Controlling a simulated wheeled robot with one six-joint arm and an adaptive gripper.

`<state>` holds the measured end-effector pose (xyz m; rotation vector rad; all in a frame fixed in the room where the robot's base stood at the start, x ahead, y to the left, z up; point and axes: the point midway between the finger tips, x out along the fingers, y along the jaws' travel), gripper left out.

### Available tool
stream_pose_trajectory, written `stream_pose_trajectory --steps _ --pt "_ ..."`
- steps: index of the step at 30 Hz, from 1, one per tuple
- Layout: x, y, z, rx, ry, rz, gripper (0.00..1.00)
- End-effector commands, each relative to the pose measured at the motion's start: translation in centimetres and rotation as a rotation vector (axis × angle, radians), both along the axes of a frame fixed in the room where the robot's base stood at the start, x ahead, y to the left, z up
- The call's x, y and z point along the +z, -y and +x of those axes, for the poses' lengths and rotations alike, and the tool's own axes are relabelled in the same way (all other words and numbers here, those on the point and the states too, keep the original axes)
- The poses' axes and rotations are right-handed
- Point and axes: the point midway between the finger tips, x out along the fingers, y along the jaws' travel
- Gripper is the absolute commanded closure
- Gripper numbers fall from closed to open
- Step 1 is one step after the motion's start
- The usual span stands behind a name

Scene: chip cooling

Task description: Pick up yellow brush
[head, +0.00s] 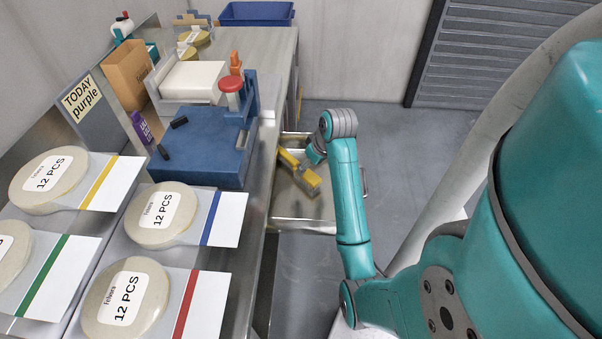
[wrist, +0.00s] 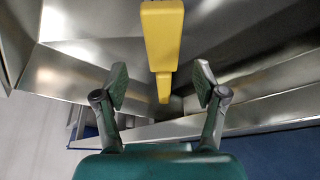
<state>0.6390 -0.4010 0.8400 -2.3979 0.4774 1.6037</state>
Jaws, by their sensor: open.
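The yellow brush (head: 301,174) lies in an open metal drawer (head: 293,205) below the bench top in the head view. In the wrist view the brush (wrist: 163,45) points its narrow yellow end down toward the gap between my fingers. My gripper (wrist: 160,88) is open, with one finger on each side of that narrow end. No finger visibly touches the brush. In the head view my gripper (head: 312,152) is at the drawer, partly hidden by my wrist.
The steel bench (head: 270,75) stands left of the drawer and carries a blue device (head: 205,145) with a red knob (head: 230,84). Round labelled discs (head: 162,215) lie on cards in front. The drawer walls (wrist: 75,80) surround the brush. Open floor (head: 400,150) lies to the right.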

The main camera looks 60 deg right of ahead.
Motion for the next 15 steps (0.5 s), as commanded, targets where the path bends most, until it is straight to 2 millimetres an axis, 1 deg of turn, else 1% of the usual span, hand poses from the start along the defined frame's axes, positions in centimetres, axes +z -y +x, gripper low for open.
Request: stream_pose_trajectory --steps 1,3,8,15 --pt "-0.6 0.0 0.2 0.0 -0.001 0.002 0.29" --pt "-1.1 0.1 0.4 0.0 -0.001 0.001 0.29" --pt "-1.9 0.2 0.8 0.0 -0.001 0.001 0.29" --pt "-4.9 0.4 2.2 0.001 -0.001 0.001 0.29"
